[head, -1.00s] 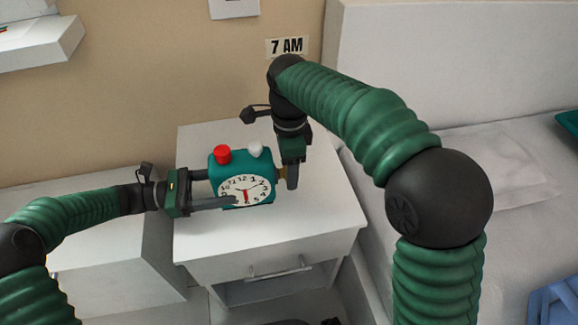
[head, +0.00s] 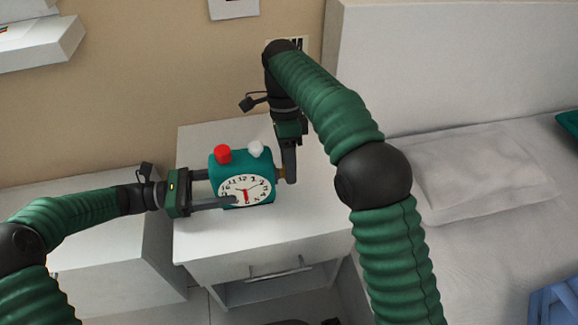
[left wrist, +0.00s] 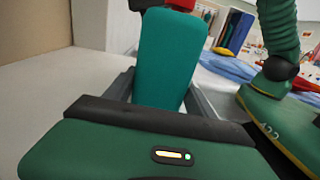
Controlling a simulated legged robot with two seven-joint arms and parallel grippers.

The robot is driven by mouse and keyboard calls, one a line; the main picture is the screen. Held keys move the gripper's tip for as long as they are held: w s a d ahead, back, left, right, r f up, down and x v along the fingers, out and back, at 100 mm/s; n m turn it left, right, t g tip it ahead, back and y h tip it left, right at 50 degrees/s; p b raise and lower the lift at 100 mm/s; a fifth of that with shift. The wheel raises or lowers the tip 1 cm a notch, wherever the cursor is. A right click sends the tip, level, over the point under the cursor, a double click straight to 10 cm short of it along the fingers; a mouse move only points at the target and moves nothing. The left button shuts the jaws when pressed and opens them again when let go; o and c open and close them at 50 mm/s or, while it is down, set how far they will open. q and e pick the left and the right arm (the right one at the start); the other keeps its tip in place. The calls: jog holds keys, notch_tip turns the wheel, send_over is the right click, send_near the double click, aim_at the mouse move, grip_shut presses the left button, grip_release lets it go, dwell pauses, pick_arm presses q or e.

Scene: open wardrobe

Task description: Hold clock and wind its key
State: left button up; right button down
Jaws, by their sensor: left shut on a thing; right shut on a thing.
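A teal alarm clock (head: 228,166) with a white dial, a red button (head: 222,154) and a white button (head: 256,149) on top stands on the white nightstand (head: 290,225). My left gripper (head: 213,189) is shut on the clock from its left side, one finger behind and one across the front. The clock's teal side (left wrist: 168,60) lies between its fingers in the left wrist view. My right gripper (head: 288,170) points down at the clock's right side, shut on the small brass-coloured key (head: 280,174), which is mostly hidden by the finger.
A bed with a pillow (head: 470,175) is at the right. A lower white cabinet (head: 110,250) stands left of the nightstand. The nightstand has a drawer handle (head: 280,270) in front. A wall sign (head: 299,44) is partly covered by my right arm.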

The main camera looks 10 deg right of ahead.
jog(key=shift+w+g, duration=0.15)
jog(key=shift+g, duration=0.25)
jog(key=c, duration=0.9)
grip_release()
jog(key=shift+c, duration=0.2)
